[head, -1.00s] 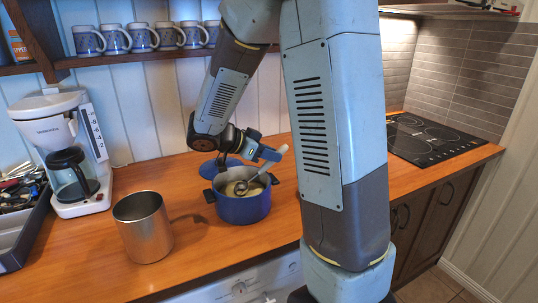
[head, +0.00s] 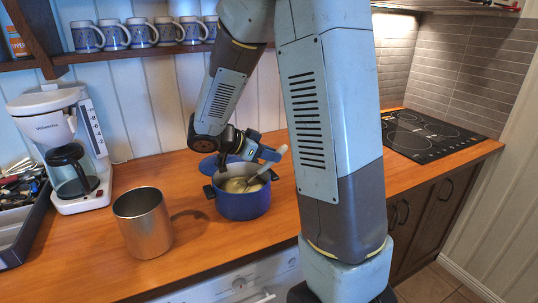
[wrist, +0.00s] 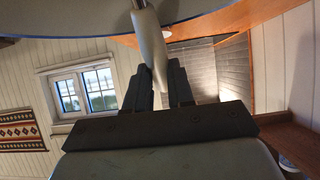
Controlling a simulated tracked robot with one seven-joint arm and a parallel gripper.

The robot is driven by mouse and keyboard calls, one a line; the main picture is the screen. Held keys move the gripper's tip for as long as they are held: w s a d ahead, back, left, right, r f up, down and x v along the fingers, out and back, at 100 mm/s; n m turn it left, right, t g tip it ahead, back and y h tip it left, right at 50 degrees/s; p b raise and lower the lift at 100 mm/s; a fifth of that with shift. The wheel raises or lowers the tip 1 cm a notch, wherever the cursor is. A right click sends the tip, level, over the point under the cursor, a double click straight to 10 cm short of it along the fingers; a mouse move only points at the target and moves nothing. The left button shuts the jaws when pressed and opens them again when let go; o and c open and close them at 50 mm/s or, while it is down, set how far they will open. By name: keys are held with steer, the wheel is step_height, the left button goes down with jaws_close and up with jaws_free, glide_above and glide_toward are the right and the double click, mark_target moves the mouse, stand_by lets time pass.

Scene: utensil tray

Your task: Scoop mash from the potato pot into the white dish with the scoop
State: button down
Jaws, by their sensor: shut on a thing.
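The blue potato pot (head: 241,207) stands on the counter with pale mash (head: 234,186) inside. My gripper (head: 270,154) is above the pot's back right rim, shut on the pale handle of the scoop (head: 282,151). The scoop slants down into the pot, and its head is mostly hidden in the mash. In the wrist view the handle (wrist: 150,45) runs between the gripper's dark fingers (wrist: 168,85). I cannot see a white dish in these frames.
A blue lid (head: 208,166) lies behind the pot. A metal canister (head: 143,222) stands to its left on the counter (head: 190,255). The coffee maker (head: 70,150) and cutlery tray (head: 22,232) are further left. A cooktop (head: 430,138) lies right, beyond my arm.

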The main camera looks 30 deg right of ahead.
steer(key=shift+r, duration=0.1)
stand_by(0.5)
step_height(320, 180, up, 9)
steer(key=shift+r, duration=0.15)
stand_by(1.0)
stand_by(0.5)
